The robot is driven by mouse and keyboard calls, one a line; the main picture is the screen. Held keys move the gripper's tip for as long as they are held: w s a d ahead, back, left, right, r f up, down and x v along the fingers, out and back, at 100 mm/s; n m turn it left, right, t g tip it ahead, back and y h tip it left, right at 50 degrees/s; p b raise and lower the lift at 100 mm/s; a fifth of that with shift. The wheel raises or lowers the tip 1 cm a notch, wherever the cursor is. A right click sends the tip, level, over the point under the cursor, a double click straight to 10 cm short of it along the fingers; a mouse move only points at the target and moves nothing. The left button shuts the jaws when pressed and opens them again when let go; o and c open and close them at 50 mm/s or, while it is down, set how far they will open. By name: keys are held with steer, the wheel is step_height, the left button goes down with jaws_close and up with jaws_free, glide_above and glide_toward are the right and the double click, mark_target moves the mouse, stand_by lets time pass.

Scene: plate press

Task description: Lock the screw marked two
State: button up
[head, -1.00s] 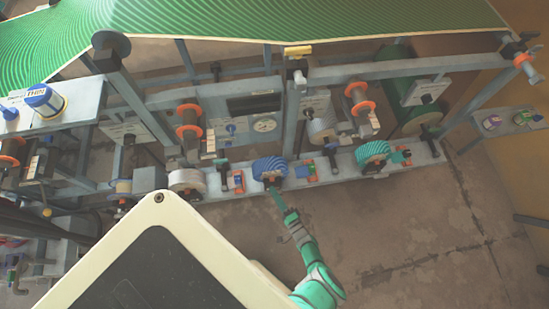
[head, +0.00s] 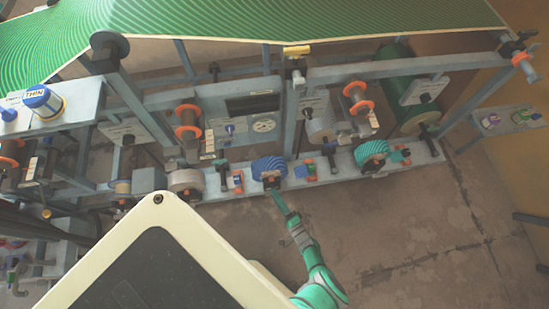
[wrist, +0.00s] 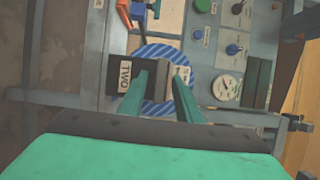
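A dark block with a white label reading TWO (wrist: 124,76) shows in the wrist view, in front of a blue striped roller (wrist: 151,52). I cannot make out a separate screw. The blue ribbed roller also shows in the head view (head: 268,167) on the grey rail. The left finger overlaps the block's right part in the picture; contact cannot be told. In the head view my gripper (head: 276,193) is just below the blue roller.
A teal roller (head: 371,154) and a whitish roller (head: 186,182) sit on the same rail. Small red and blue parts (head: 304,169) stand between them. A dial gauge (wrist: 227,87) is on the panel at right. The floor (head: 400,230) before the rail is clear.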

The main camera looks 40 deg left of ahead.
steer(key=v, duration=0.9)
stand_by(0.4)
steer(key=s+d+r+n+t+h, duration=0.4)
steer(key=d+r+t+h, duration=0.25)
steer(key=d+r, duration=0.7)
steer(key=s+r+t+h, duration=0.1)
steer(key=s+r+h, duration=0.1)
steer(key=r, duration=0.6)
steer(key=s+r+t+h, duration=0.1)
steer(key=s+r+h, duration=0.2)
steer(key=r, duration=0.6)
steer(key=s+r+t+h, duration=0.1)
steer(key=s+r+h, duration=0.1)
steer(key=r+h, duration=0.3)
step_height(320, 180, up, 4)
steer(key=shift+s+r+h, duration=0.1)
steer(key=shift+s+h, duration=0.25)
steer(key=shift+s, duration=0.05)
